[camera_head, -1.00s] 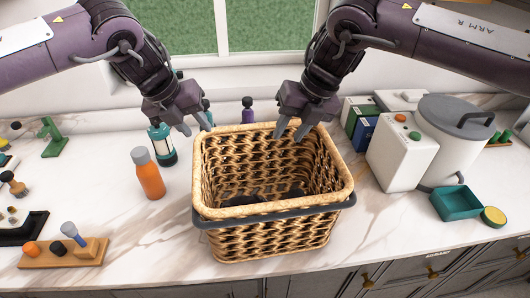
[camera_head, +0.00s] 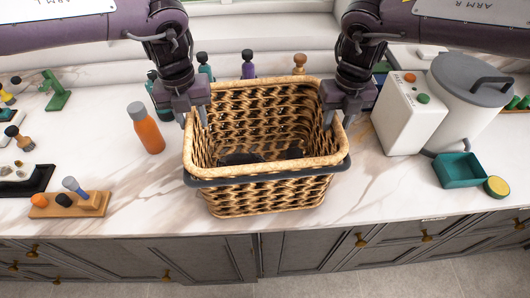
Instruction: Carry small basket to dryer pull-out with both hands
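The small basket (camera_head: 270,192), woven tan wicker with a dark band below its rim, stands upright on the marble counter. It looks empty apart from its dark inside bottom. My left gripper (camera_head: 194,118) is at the basket's left rim, its fingers apart on either side of it. My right gripper (camera_head: 338,118) is at the right rim in the same way, fingers apart. Whether the fingers touch the rim cannot be told. The dryer pull-out is not recognisable in view.
An orange bottle (camera_head: 146,128) stands close left of the basket. A wooden holder (camera_head: 72,204) is at front left. A white box (camera_head: 408,113), grey-lidded canister (camera_head: 465,100) and teal tray (camera_head: 460,170) are at right. Several small bottles stand behind. Grey cabinets (camera_head: 200,260) lie below the counter edge.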

